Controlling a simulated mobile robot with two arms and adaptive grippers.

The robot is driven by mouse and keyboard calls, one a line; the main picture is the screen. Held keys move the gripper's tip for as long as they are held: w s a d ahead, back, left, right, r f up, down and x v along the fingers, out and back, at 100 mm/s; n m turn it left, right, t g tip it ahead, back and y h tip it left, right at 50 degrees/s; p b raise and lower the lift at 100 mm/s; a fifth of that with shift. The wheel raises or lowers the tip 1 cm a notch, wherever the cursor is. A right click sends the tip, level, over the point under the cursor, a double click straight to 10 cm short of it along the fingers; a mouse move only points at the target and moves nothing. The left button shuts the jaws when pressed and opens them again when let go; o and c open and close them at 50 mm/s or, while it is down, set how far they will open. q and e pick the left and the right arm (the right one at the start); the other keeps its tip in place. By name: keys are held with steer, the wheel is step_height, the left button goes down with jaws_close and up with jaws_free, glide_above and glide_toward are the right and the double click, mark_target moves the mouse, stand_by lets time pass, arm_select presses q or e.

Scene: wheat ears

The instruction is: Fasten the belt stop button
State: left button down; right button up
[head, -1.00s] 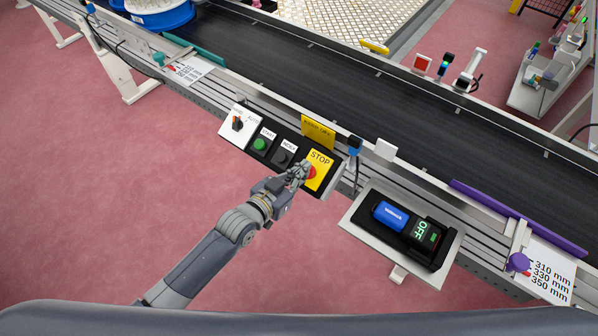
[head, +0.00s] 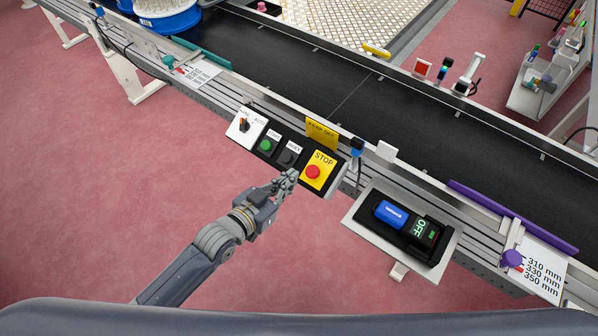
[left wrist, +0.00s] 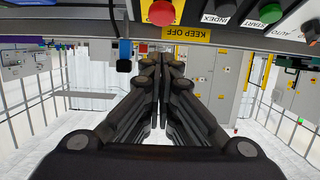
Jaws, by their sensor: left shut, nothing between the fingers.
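The red stop button (head: 313,172) sits on a yellow plate marked STOP (head: 324,160) at the right end of the black control panel on the belt's near rail. It also shows at the top of the left wrist view (left wrist: 161,13). My left gripper (head: 291,174) is shut and empty, just left of the stop button and apart from it, in front of the panel. Its closed fingers also show in the left wrist view (left wrist: 160,62). My right gripper is not in view.
A green start button (head: 266,146), a black index button (head: 288,158) and a selector switch (head: 243,124) share the panel. A tray (head: 360,217) with a blue device (head: 391,213) stands to the right. The black belt (head: 340,100) runs behind. Pink floor lies clear in front.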

arm_select(q)
steer(key=shift+v, duration=2.1)
